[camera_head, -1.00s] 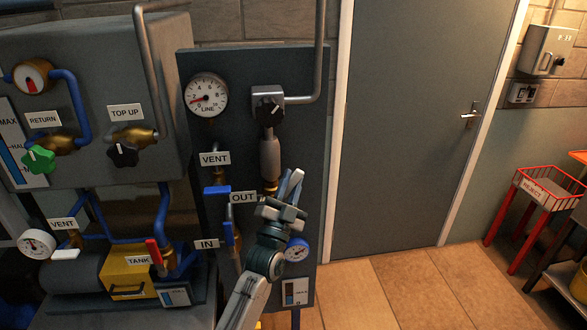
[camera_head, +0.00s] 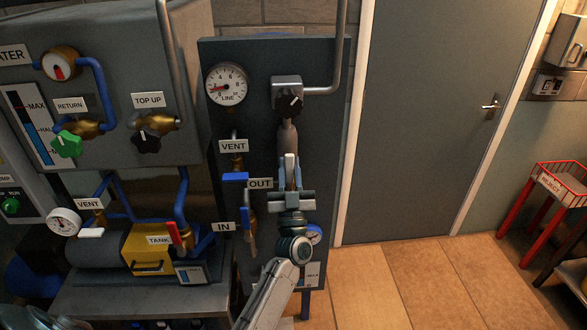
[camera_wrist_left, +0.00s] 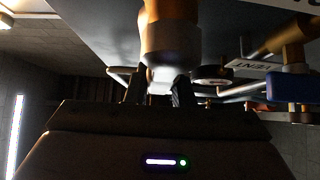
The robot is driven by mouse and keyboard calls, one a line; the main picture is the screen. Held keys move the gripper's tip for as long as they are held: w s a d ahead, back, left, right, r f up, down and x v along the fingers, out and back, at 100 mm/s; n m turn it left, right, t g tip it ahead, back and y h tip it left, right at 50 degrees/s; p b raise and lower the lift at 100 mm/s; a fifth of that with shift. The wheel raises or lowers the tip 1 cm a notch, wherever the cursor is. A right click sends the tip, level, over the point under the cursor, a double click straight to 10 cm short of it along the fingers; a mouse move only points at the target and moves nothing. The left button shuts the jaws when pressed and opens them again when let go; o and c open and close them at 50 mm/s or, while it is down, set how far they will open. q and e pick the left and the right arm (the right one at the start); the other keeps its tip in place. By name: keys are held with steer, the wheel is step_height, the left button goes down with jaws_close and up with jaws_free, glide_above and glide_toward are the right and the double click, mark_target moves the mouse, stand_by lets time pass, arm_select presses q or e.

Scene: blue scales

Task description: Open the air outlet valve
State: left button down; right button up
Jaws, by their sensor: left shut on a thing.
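The air outlet valve is beside the OUT label (camera_head: 260,184), below the grey cylinder (camera_head: 288,136) on the dark line panel. My left gripper (camera_head: 289,160) points upward in front of it and hides most of it in the head view. In the left wrist view, a brass fitting (camera_wrist_left: 170,38) hangs above my gripper (camera_wrist_left: 160,86). Its two dark fingers are shut on a pale piece (camera_wrist_left: 160,76) just under the fitting, which looks like the valve's handle. How far the handle is turned cannot be told. My right gripper is not in view.
A blue VENT lever (camera_head: 235,177) and a blue IN lever (camera_head: 252,242) are left of my gripper. The LINE gauge (camera_head: 227,85) and a black knob (camera_head: 289,101) are above. A small blue gauge (camera_head: 314,235) is close on the right. The door (camera_head: 430,120) stands further right.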

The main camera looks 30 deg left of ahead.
arm_select(q)
steer(key=shift+a+n+g+y, duration=0.1)
steer(key=shift+n+g+y, duration=0.2)
steer(key=shift+n+y, duration=0.1)
steer(key=c, duration=1.2)
jaws_free()
steer(key=shift+c, duration=0.2)
steer(key=b+v, duration=0.5)
steer(key=v, duration=0.6)
steer(key=shift+a, duration=0.15)
